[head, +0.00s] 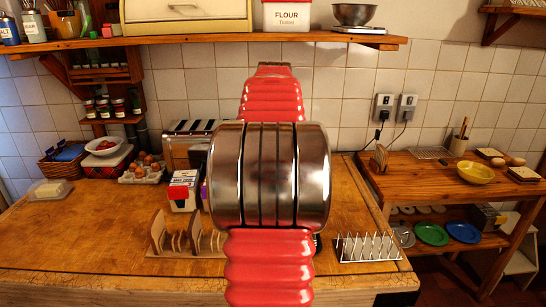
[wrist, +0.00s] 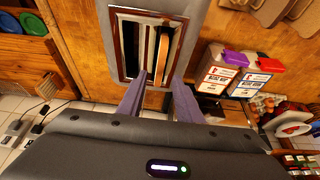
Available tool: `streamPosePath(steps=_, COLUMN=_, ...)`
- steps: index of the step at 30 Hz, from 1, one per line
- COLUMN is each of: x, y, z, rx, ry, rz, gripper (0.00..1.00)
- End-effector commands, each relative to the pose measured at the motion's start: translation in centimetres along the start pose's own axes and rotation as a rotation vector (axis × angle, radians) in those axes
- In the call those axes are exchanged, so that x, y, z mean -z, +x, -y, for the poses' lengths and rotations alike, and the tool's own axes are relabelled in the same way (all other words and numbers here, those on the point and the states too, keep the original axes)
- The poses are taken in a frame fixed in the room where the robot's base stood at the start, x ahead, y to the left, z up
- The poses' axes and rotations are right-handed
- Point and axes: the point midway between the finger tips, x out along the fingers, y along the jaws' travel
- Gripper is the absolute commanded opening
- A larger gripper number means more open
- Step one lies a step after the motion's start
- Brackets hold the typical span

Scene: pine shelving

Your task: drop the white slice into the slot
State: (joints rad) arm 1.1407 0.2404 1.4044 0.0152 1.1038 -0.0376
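In the wrist view, a grey slotted housing (wrist: 120,50) with a brown-edged opening lies below my gripper. Its left slot (wrist: 151,42) shows a dark gap and a pale strip. A slice with a pale edge and orange-tan side (wrist: 175,42) stands upright in the right slot. I cannot tell how deep it sits or whether it is the white slice. My gripper (wrist: 160,76) is open, its two purple-grey fingers apart at the near end of the opening, with nothing visibly clamped. In the head view my arm hides the gripper and most of this housing.
A chrome toaster (head: 190,130) stands at the back wall. Cartons with red and purple lids (head: 183,190) are left of my arm. Wooden racks (head: 185,237) and a wire rack (head: 367,247) stand near the front edge.

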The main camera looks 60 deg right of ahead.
Motion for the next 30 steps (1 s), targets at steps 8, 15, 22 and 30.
streamPosePath(steps=8, x=0.1, y=-5.1, z=-0.1, rx=-0.001, ry=0.001, rz=-0.004, gripper=0.32)
streamPosePath(steps=15, x=0.1, y=-8.9, z=-0.1, rx=-0.001, ry=0.001, rz=-0.003, gripper=0.32)
streamPosePath(steps=22, x=0.0, y=-10.3, z=0.0, rx=0.000, ry=0.000, rz=-0.001, gripper=0.32)
streamPosePath(steps=30, x=0.0, y=-10.3, z=0.0, rx=0.000, ry=0.000, rz=0.000, gripper=0.32)
